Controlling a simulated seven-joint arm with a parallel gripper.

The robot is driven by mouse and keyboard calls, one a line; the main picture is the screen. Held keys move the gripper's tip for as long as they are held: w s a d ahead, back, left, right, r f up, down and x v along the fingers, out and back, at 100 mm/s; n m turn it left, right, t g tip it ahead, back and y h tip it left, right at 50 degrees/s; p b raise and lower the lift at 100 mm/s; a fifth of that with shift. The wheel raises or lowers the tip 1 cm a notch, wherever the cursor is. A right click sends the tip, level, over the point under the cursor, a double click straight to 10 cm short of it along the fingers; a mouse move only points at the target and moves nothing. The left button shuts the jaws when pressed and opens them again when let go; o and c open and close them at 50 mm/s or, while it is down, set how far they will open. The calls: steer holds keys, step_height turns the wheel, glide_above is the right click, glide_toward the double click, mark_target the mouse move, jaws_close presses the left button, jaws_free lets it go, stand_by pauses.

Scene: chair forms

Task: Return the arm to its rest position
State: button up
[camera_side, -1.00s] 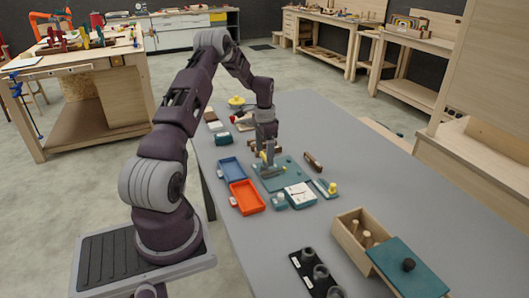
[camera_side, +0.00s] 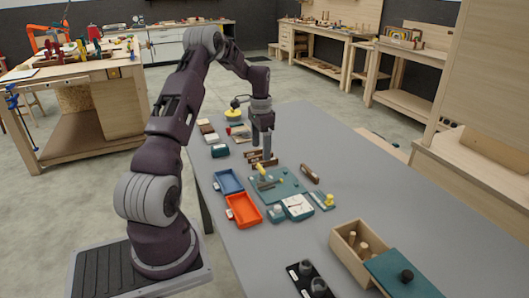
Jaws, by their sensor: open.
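My gripper (camera_side: 262,148) hangs over the far middle of the grey table (camera_side: 355,190), fingers pointing down. It is open, with nothing seen between the fingers. My arm is bent up and over the table from the left. A teal mat (camera_side: 290,188) lies nearer than the gripper, with a yellow piece and dark strips on it. Brown blocks (camera_side: 262,161) appear just beneath the fingertips; I cannot tell the height gap.
A blue tray (camera_side: 229,182) and an orange tray (camera_side: 243,210) lie left of the mat. A wooden box (camera_side: 345,252) with pegs, a teal lid (camera_side: 405,277) and a black rack (camera_side: 303,270) stand near the front. The table's right side is clear.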

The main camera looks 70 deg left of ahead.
steer(key=w+d+r+t+y, duration=0.1)
steer(key=w+d+r, duration=0.1)
steer(key=d+r, duration=1.1)
steer(key=s+d+r+t, duration=0.1)
steer(key=s+d+r, duration=0.25)
steer(key=d, duration=0.25)
steer(key=s+d+r+t, duration=0.1)
steer(key=s+d+r, duration=0.1)
steer(key=d+r, duration=0.35)
steer(key=s+d+f+t+h, duration=0.1)
steer(key=s+d+t, duration=0.1)
steer(key=s+d, duration=1.2)
steer(key=s, duration=0.2)
steer(key=shift+s+d+f+t, duration=0.2)
steer(key=shift+s+f+t, duration=0.1)
